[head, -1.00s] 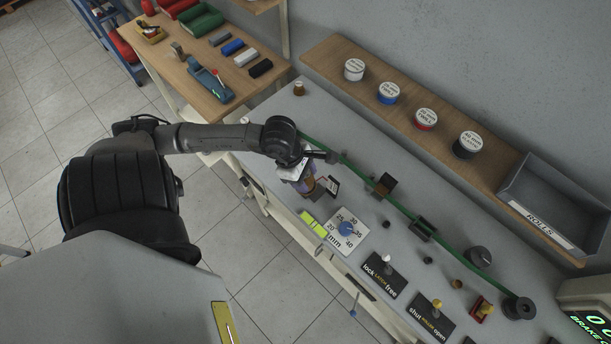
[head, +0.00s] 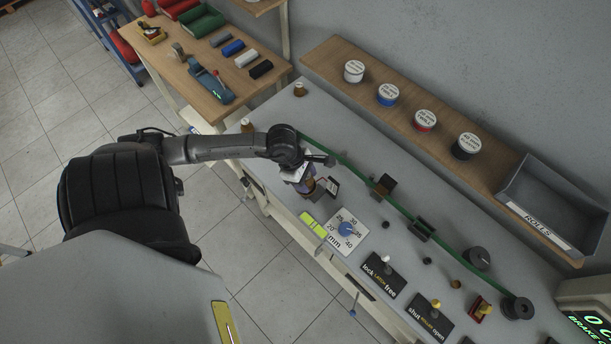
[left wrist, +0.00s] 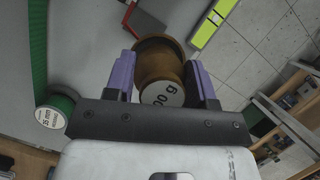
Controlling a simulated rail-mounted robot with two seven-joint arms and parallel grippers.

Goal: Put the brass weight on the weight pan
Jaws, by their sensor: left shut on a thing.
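The brass weight (left wrist: 158,68) is a brown-gold cylinder with a pale end label reading "00 g", partly cut off. In the left wrist view it sits between the purple fingers of my left gripper (left wrist: 162,80), which is shut on it. In the head view my left gripper (head: 303,186) is low over the near edge of the grey bench, left of the mm dial, and mostly hides the weight. I cannot make out the weight pan clearly, nor whether the weight touches anything below. My right gripper is not in view.
The mm dial plate (head: 346,229) and a yellow-green level (head: 313,224) lie close by. A green band (head: 350,165) runs along the bench past dark posts. Lock and shut switch plates (head: 385,274) are to the right. A small brass-coloured piece (head: 299,89) stands at the bench's far end.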

